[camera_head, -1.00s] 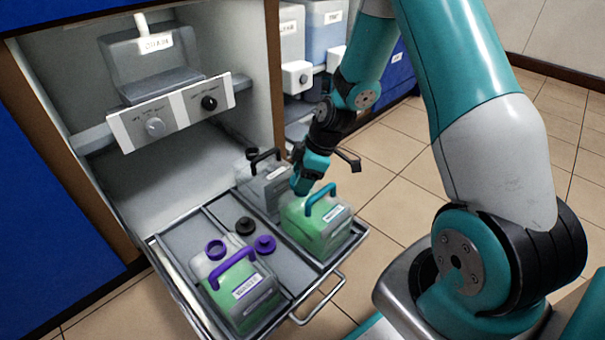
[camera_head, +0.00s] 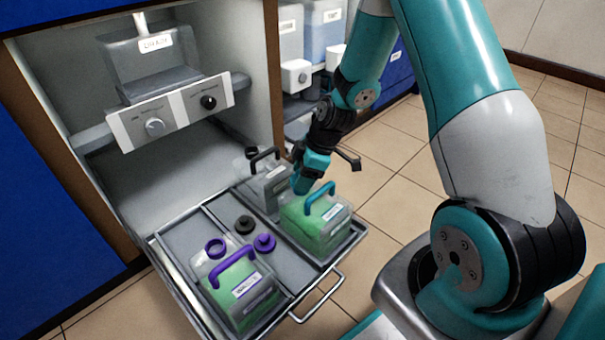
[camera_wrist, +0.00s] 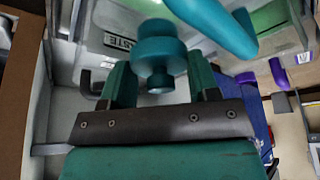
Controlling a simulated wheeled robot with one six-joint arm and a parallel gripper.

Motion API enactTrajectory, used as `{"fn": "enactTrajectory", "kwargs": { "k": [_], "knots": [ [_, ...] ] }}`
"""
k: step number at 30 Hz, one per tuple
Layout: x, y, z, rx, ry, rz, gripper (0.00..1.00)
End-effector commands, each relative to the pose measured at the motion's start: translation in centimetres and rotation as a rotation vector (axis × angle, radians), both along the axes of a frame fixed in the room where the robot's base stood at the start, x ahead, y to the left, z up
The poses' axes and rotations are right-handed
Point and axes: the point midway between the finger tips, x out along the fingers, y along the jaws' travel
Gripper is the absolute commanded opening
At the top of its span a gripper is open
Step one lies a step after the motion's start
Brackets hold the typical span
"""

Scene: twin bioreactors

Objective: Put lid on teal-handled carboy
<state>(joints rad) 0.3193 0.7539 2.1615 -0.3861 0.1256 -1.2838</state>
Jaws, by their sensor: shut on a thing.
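The teal-handled carboy (camera_head: 308,232) stands upright with green contents in the right front part of the drawer tray. Its teal handle (camera_wrist: 215,25) crosses the top of the wrist view. My gripper (camera_head: 301,187) is low over the left end of the carboy's top, beside the handle. In the wrist view my gripper (camera_wrist: 160,85) is shut on the teal lid (camera_wrist: 160,52), its knob between the fingers. The lid is over the mouth area. The mouth is mostly hidden, and I cannot tell whether the lid is seated on it.
A purple-handled carboy (camera_head: 238,296) stands at the tray's left front, with its purple lid (camera_head: 265,243) and a black lid (camera_head: 244,225) nearby on the tray (camera_head: 190,236). A black-handled carboy (camera_head: 266,185) stands close behind my gripper. The cabinet wall is further back.

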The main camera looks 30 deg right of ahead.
Motion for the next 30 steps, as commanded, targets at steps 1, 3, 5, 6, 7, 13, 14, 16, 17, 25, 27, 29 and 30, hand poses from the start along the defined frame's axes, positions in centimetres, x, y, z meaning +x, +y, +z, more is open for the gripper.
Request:
{"fn": "enactTrajectory", "kwargs": {
  "k": [1, 3, 5, 6, 7, 13, 14, 16, 17, 25, 27, 29, 30],
  "knots": [
    [0.0, 0.0, -0.01, 0.0, 0.0, 0.0, 0.34],
    [0.0, 0.02, -0.08, 0.0, 0.0, 0.0, 0.34],
    [0.0, 0.02, -0.17, 0.0, 0.0, 0.0, 0.34],
    [0.01, 0.01, -0.22, 0.0, 0.0, 0.0, 0.34],
    [0.01, 0.01, -0.24, 0.0, 0.0, 0.001, 0.34],
    [0.02, 0.01, -0.26, 0.0, 0.0, 0.001, 0.34],
    [0.02, 0.01, -0.26, 0.0, 0.0, 0.001, 0.34],
    [0.01, 0.01, -0.27, 0.0, 0.0, 0.001, 0.34],
    [0.01, 0.01, -0.29, 0.0, 0.0, 0.0, 0.34],
    [-0.02, 0.02, -0.84, 0.0, 0.001, 0.0, 0.34],
    [-0.02, 0.01, -0.92, 0.0, 0.001, 0.0, 0.34],
    [-0.02, 0.01, -0.92, 0.0, 0.0, 0.001, 0.34],
    [0.0, 0.01, -0.91, 0.0, 0.0, 0.001, 0.34]
  ]
}}
